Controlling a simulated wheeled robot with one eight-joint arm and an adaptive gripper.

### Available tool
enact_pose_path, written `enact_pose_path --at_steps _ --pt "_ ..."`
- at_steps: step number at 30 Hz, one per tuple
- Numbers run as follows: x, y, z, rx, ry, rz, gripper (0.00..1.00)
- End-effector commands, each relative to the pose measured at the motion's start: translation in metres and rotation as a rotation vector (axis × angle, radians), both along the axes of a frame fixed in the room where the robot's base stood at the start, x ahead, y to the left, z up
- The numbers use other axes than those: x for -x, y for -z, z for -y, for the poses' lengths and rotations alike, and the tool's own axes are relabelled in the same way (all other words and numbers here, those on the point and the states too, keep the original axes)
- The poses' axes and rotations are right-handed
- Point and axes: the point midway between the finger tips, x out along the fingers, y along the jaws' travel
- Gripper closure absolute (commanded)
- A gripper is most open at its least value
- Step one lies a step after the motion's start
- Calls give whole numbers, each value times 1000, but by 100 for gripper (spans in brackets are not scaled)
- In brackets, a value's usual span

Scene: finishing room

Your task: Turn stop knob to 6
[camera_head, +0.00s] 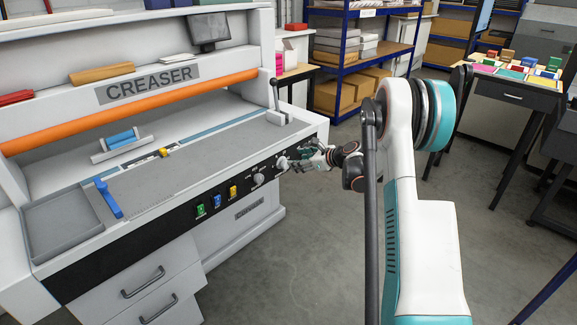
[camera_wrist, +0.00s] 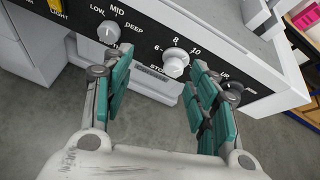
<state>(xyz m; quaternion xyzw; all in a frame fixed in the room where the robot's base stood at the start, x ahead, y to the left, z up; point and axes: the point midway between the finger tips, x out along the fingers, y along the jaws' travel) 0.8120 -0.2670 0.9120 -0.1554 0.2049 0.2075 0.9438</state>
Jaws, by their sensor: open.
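The stop knob (camera_wrist: 175,62) is a round, light grey knob on the black front panel of the creaser. The numbers 6, 8 and 10 stand around it, with "STOP" partly readable below. I cannot make out where its pointer is. In the head view the knob (camera_head: 283,162) is at the panel's right end. My gripper (camera_wrist: 160,68) is open, with teal-padded fingers facing the panel. The knob shows between the fingertips, closer to the right finger. I cannot tell whether that finger touches it. In the head view my gripper (camera_head: 304,160) is at the panel.
A second knob (camera_wrist: 108,33), marked LOW, MID and DEEP, sits left of the stop knob, near my left finger. Another dark control (camera_wrist: 232,92) marked UP is behind my right finger. Coloured switches (camera_head: 217,200) are further left. Open floor (camera_head: 310,235) lies in front.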

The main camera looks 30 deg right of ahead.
Motion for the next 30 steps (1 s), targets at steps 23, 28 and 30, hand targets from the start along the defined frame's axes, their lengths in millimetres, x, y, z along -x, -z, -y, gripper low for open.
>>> enact_pose_path --at_steps 23,28,30 --pt "-56 78 25 -228 125 -7 46" --pt "-84 90 15 -228 125 -7 46" --pt "-95 94 11 -227 125 -6 46"
